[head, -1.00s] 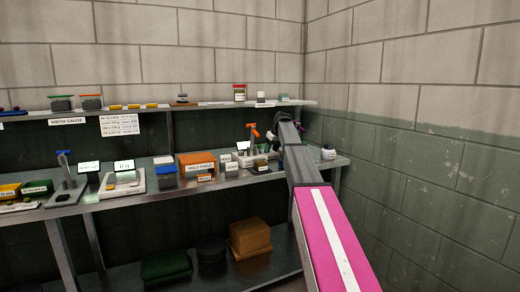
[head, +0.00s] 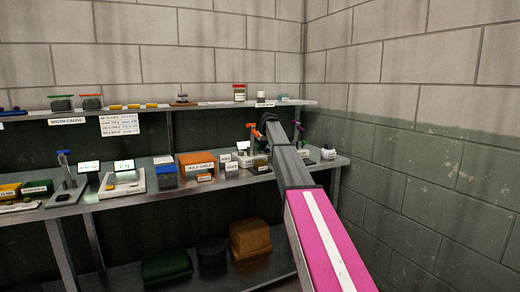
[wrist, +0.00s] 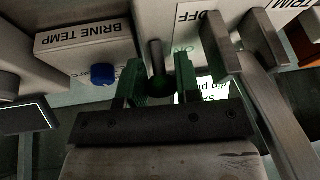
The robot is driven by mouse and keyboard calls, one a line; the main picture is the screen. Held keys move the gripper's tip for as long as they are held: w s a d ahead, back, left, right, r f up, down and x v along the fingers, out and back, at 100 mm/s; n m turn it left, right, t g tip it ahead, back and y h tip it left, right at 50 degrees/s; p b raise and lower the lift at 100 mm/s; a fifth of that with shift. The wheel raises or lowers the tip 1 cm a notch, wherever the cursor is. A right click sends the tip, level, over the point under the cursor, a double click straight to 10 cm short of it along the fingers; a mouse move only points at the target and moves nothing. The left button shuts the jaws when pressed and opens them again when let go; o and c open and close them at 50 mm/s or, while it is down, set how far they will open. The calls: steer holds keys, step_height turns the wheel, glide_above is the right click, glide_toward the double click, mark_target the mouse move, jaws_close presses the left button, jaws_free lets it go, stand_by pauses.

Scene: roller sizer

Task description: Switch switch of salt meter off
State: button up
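In the wrist view a dark cylindrical lever (wrist: 155,52) stands between the two green fingers of my gripper (wrist: 157,80). The gripper is open, with gaps showing on both sides of the lever. Beside it is a pale meter housing (wrist: 190,14) with an OFF label (wrist: 211,18), a faint ON mark and a lit display (wrist: 208,92), partly hidden by my gripper, whose text starts with "SA". In the head view a small lit screen (head: 243,146) stands at the right of the bench; my arm hides the gripper and much of the meter there.
In the wrist view a box labelled BRINE TEMP (wrist: 88,38) with a blue knob (wrist: 103,74) is close at left. Grey metal plates (wrist: 262,38) stand close at right. In the head view an orange-handled tool (head: 252,128) and an orange HOLD SHELF bin (head: 197,160) stand left of my arm.

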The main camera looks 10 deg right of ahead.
steer(key=shift+s, duration=0.15)
steer(key=t, duration=0.1)
steer(key=s+t+y, duration=0.1)
steer(key=t, duration=0.1)
steer(key=shift+s+d, duration=0.15)
steer(key=shift+d, duration=0.05)
steer(key=shift+s+d+f+n+t+y, duration=0.15)
steer(key=shift+t+y, duration=0.2)
steer(key=shift+t, duration=0.4)
steer(key=shift+s+r+n+t+y, duration=0.1)
steer(key=shift+s+t+y, duration=0.15)
steer(key=shift+t, duration=0.55)
steer(key=shift+s+d+f+n+t+y, duration=0.1)
steer(key=shift+t+y, duration=0.3)
steer(key=shift+t, duration=0.35)
steer(key=o, duration=0.8)
steer(key=shift+s, duration=0.1)
